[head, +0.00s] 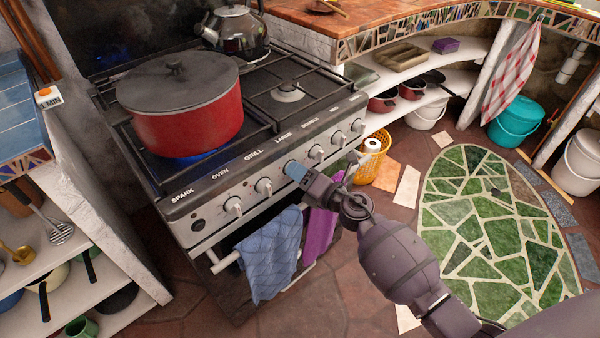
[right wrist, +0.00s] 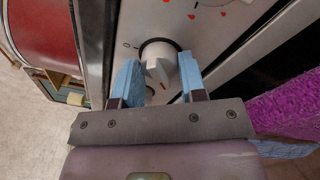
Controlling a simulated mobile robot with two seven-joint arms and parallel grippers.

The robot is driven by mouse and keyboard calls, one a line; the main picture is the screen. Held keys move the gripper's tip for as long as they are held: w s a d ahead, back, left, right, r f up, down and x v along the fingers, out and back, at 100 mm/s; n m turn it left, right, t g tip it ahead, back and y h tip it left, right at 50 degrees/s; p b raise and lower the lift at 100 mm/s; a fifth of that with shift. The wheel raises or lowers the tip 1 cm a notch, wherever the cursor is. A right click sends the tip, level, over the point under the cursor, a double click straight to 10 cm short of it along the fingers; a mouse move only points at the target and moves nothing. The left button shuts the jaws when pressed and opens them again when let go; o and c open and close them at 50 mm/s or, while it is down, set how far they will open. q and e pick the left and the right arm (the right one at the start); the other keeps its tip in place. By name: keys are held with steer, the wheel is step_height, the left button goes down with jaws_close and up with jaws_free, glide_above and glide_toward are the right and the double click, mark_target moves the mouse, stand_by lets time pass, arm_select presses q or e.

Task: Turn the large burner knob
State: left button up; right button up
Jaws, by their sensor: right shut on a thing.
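The stove's front panel (head: 215,214) carries a row of white knobs under printed labels. My right gripper (head: 296,171) reaches the panel from the right, at the knob below the word LARGE. In the head view its blue fingertips mostly hide that knob. In the right wrist view the large burner knob (right wrist: 158,60) is white with a raised grip bar, and sits between the two blue fingertips of the right gripper (right wrist: 160,82). The gripper is shut on it. The grip bar slants down to the right, away from a small circle mark at left. My left gripper is out of view.
A red lidded pot (head: 188,112) stands on the left burner, with a blue glow beneath it. A kettle (head: 238,32) stands behind. Blue (head: 268,255) and purple (head: 320,222) towels hang on the oven rail below the knobs. The floor on the right is open around a green mosaic (head: 480,220).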

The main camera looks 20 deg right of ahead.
arm_select(q)
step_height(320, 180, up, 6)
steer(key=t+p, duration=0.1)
steer(key=p, duration=0.5)
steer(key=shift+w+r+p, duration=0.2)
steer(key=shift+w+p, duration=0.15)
arm_select(e)
steer(key=shift+a+m+t+h, duration=0.1)
steer(key=shift+m+t+h, duration=0.35)
steer(key=shift+m, duration=4.35)
steer(key=shift+a+m+t+h, duration=0.15)
steer(key=shift+m+h, duration=0.45)
steer(key=shift+m, duration=4.2)
steer(key=shift+d+m+t+h, duration=0.1)
steer(key=shift+m+t+h, duration=0.35)
steer(key=shift+m, duration=4.35)
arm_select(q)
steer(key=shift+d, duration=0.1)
arm_select(e)
steer(key=shift+f, duration=0.1)
steer(key=o, duration=0.9)
